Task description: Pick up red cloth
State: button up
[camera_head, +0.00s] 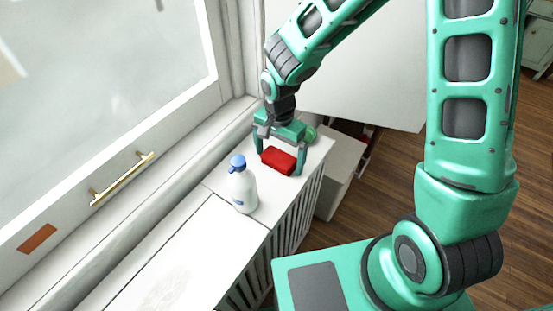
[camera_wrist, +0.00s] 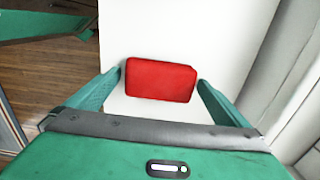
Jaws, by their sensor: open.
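The red cloth (camera_head: 278,160) is a small folded red block lying on the white ledge by the window. In the wrist view the red cloth (camera_wrist: 160,79) lies between my two fingers, near their tips, with white surface around it. My gripper (camera_head: 280,163) is open, pointing down with one finger on each side of the cloth. In the wrist view my gripper (camera_wrist: 160,85) shows narrow gaps between each finger and the cloth's sides. Nothing is held.
A white bottle with a blue cap (camera_head: 242,186) stands on the ledge (camera_head: 180,255), left of and nearer than the cloth. A round green object (camera_head: 310,134) sits just behind my right finger. The window with a brass handle (camera_head: 122,178) borders the ledge on the left.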

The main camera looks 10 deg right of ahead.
aim_at(279, 156)
jog(key=c, duration=0.9)
jog(key=shift+r, duration=0.1)
jog(key=shift+c, duration=0.2)
notch_tip(279, 156, up, 10)
